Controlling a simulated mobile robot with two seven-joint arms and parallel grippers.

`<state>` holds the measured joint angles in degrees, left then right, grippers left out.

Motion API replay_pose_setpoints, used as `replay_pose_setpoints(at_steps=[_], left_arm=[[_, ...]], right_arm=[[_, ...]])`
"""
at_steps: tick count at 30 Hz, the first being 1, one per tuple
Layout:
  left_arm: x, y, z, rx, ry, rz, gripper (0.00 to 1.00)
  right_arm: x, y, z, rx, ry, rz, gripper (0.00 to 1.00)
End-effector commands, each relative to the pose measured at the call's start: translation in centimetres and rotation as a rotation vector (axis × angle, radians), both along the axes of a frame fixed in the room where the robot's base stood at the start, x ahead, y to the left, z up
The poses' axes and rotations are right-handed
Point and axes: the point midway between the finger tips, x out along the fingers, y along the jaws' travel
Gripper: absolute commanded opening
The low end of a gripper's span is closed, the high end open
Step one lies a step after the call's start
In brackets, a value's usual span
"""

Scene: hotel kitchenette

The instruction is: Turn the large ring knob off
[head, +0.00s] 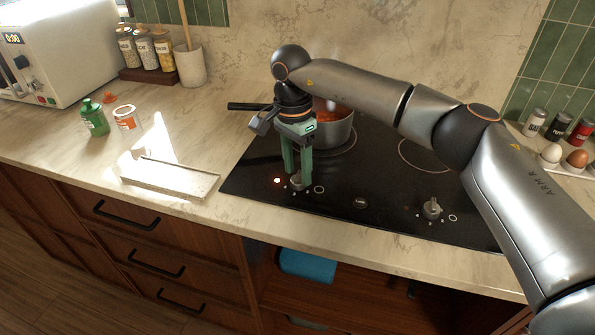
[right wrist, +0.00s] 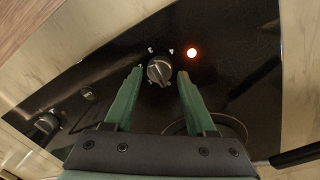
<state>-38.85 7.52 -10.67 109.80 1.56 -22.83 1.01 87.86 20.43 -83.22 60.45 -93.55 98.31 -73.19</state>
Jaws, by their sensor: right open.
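The large ring knob (head: 297,183) is the left knob on the black cooktop's front strip, beside a printed ring mark. A red indicator light (head: 277,181) glows next to it. My right gripper (head: 296,172) points down over this knob with its green fingers open. In the right wrist view the knob (right wrist: 159,70) shows between the two spread fingertips, with a visible gap on each side. The light glows there too (right wrist: 192,52). The knob has numbers around it; its exact setting is hard to read. My left gripper is not in view.
A second knob (head: 431,208) with a smaller ring mark stands to the right. A pot (head: 337,132) with red-orange contents is on the back left burner, partly behind my gripper, its handle (head: 248,106) pointing left. A tray (head: 170,179) lies left of the cooktop (head: 380,200).

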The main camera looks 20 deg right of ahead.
Motion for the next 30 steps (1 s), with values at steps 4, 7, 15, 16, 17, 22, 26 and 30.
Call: replay_pose_setpoints(at_steps=[4,7,15,16,17,22,26,30], left_arm=[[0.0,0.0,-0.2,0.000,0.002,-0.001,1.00],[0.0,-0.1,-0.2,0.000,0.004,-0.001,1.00],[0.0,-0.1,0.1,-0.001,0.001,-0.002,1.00],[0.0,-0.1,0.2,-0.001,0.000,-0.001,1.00],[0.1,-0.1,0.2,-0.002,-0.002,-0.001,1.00],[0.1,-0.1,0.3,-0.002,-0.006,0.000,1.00],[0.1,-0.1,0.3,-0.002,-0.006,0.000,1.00],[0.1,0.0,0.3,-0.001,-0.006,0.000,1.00]], right_arm=[[0.3,0.2,3.3,0.001,-0.006,0.000,0.56],[0.4,0.2,5.5,0.001,-0.005,0.001,0.56],[0.7,0.3,10.1,0.002,-0.004,0.000,0.56],[0.7,0.4,10.4,0.002,-0.004,0.001,0.56],[0.7,0.4,10.6,0.001,-0.003,0.000,0.56],[0.7,0.4,11.1,0.001,-0.002,0.002,0.56],[0.7,0.4,11.1,0.001,-0.002,0.002,0.56],[0.7,0.4,11.1,0.001,-0.002,0.002,0.56]])
